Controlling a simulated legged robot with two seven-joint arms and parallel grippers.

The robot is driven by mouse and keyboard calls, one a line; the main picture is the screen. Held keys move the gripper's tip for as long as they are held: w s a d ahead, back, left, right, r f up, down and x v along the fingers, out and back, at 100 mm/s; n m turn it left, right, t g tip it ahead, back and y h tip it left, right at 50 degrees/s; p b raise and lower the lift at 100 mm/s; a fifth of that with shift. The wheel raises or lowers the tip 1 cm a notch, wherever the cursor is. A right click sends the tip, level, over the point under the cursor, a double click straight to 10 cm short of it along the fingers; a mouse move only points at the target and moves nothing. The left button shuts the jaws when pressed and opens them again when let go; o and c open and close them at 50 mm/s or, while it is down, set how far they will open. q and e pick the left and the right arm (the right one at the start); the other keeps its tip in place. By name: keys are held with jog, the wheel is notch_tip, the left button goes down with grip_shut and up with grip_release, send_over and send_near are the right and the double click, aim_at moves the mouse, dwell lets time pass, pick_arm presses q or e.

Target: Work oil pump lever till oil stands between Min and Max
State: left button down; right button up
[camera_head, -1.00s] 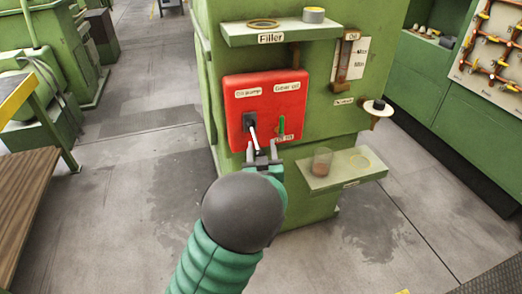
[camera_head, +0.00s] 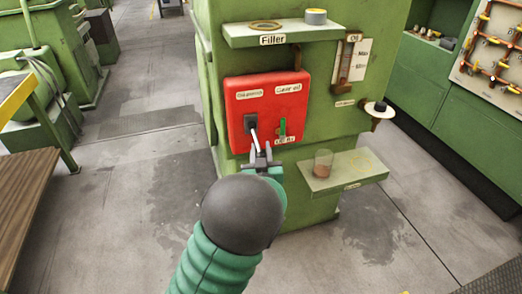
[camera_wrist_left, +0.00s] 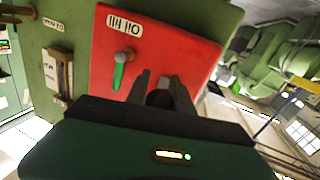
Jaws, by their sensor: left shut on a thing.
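The red panel (camera_head: 265,96) on the green machine carries the oil pump lever (camera_head: 254,136), a pale bar slanting down from a dark slot. My left gripper (camera_head: 262,150) is shut on the lever's lower end, in front of the panel's lower edge. In the left wrist view the fingers (camera_wrist_left: 160,88) frame a dark thing, and the lever is mostly hidden. The oil gauge (camera_head: 345,64) is upright beside a white plate with Max and Min marks. Its oil level is too small to read surely. My right gripper is not in view.
A small green-handled lever (camera_head: 282,128) sits close right of my left gripper. A lower shelf (camera_head: 342,180) holds a glass with brown liquid (camera_head: 323,163). The Filler shelf (camera_head: 240,37) juts out above the panel. A round knob (camera_head: 379,108) sticks out at right.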

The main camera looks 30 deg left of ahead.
pick_arm(q)
jog(key=shift+s+f, duration=0.1)
dwell(0.8)
notch_tip(320, 180, up, 7)
jog(key=n+g+h+p, duration=0.1)
jog(key=g+h+p, duration=0.3)
jog(key=p, duration=1.6)
jog(key=shift+s+d+n+g, duration=0.2)
jog(key=shift+d+n+g, duration=0.15)
jog(key=shift+g, duration=0.25)
jog(key=shift+r, duration=0.25)
jog(key=c, duration=1.4)
grip_release()
jog(key=shift+c, duration=0.2)
jog(key=shift+o, duration=1.7)
jog(key=shift+s+d, duration=0.1)
jog(key=shift+f, duration=0.1)
